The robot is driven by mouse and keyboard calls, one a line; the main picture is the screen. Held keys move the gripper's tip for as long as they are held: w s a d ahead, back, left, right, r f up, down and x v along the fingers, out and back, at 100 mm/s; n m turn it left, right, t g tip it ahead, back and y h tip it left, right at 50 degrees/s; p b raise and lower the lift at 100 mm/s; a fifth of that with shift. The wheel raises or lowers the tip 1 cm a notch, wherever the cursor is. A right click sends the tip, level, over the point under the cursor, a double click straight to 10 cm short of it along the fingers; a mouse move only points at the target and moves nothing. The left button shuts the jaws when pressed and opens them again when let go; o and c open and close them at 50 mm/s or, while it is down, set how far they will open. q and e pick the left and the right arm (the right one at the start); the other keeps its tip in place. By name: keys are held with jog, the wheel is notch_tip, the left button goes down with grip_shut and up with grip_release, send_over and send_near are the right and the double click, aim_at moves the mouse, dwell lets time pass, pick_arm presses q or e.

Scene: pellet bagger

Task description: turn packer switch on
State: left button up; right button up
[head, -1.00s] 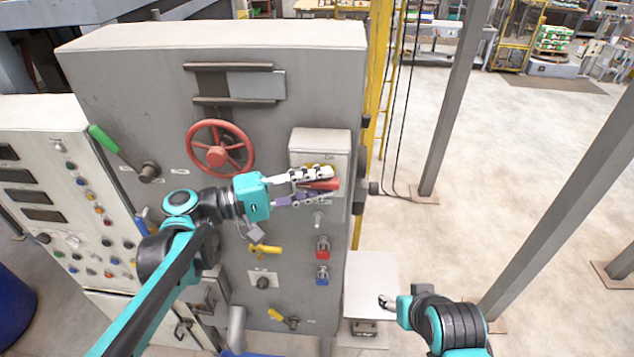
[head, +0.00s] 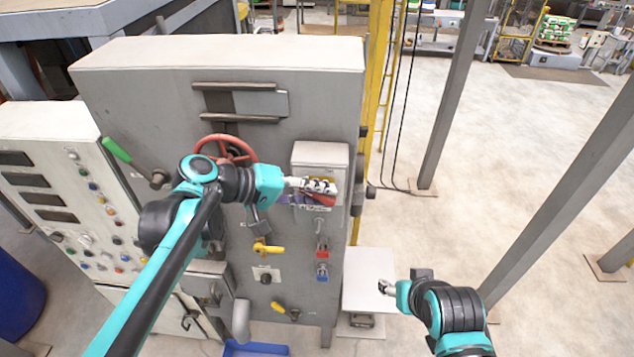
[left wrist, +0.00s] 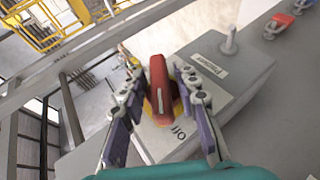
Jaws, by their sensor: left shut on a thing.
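The packer switch has a red handle (left wrist: 160,85) over a yellow base, on a grey box (left wrist: 235,85) whose face carries a printed OFF mark. In the head view the box (head: 319,155) is on the right part of the cabinet front, and the red handle (head: 324,201) is partly hidden by my fingers. My left gripper (head: 328,192) is shut on the handle, with a finger on either side of it in the left wrist view (left wrist: 160,90). My right gripper (head: 385,288) is away at the lower right, holding nothing visible; its jaw opening is too small to judge.
A red handwheel (head: 226,148) is partly behind my left arm. A green lever (head: 117,150), yellow handles (head: 268,248) and red and blue padlock-like parts (head: 322,251) stick out of the cabinet. A pale platform (head: 368,280) is low beside it. Floor to the right is open between grey posts.

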pick_arm(q)
jog(key=m+y+p, duration=0.1)
jog(key=y+p, duration=0.1)
jog(key=y, duration=0.1)
jog(key=shift+d+r+p, duration=0.15)
jog(key=shift+p, duration=0.2)
jog(key=y+p, duration=0.1)
jog(key=y, duration=0.2)
jog(key=shift+m, duration=0.3)
jog(key=shift+m+y, duration=0.3)
jog(key=shift+y, duration=0.9)
jog(key=shift+f+y, duration=0.25)
jog(key=shift+y, duration=0.95)
jog(key=o, duration=0.8)
jog(key=shift+o, duration=0.2)
jog(key=shift+w, duration=0.1)
